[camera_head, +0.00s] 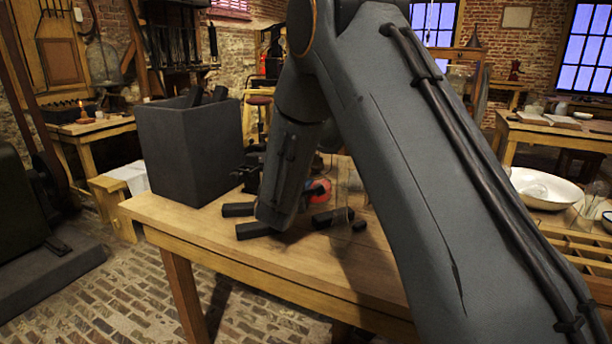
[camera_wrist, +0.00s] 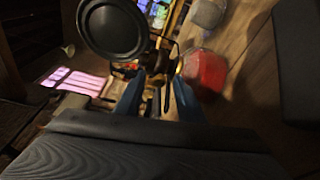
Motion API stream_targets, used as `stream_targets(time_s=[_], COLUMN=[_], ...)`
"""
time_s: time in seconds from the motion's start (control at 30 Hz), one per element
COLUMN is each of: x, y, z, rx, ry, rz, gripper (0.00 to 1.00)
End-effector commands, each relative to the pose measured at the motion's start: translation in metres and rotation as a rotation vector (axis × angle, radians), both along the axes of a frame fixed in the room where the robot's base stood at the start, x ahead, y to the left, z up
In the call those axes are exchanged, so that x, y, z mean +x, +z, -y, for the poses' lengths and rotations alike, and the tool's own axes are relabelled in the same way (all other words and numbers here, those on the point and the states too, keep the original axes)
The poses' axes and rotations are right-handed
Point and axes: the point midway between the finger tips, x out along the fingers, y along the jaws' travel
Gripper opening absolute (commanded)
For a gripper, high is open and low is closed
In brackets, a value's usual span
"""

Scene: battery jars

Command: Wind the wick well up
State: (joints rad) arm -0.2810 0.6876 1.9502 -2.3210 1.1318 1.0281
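My gripper (camera_wrist: 158,85) shows in the wrist view as two blue fingers set apart, with a visible gap between them. A small dark part (camera_wrist: 158,66) and a thin brass-coloured upright (camera_wrist: 170,22) stand just beyond the fingertips; I cannot tell whether the fingers touch them. A round black disc (camera_wrist: 112,28) is above the left finger. A red rounded thing (camera_wrist: 205,72) is right of the right finger; it also shows in the head view (camera_head: 320,189), partly behind my arm. No wick can be made out. In the head view my arm hides the gripper.
A dark open box (camera_head: 185,150) holding black rods stands at the left of the wooden table (camera_head: 240,240). Black blocks (camera_head: 332,217) lie around my arm. A white basin (camera_head: 545,188) stands at the right.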

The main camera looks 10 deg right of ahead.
Motion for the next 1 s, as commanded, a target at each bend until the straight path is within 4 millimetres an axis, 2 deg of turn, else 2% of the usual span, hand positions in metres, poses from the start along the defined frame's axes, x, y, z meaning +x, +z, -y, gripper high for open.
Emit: stream_targets(time_s=[0.17, 0.63, 1.0], x=[-0.004, -0.063, -0.07], y=[0.0, 0.005, 0.006], z=[-0.003, -0.031, -0.034], rx=[0.0, 0.0, 0.0], ry=[0.001, 0.001, 0.0], rz=[0.0, 0.0, 0.0], gripper=[0.35, 0.35, 0.35])
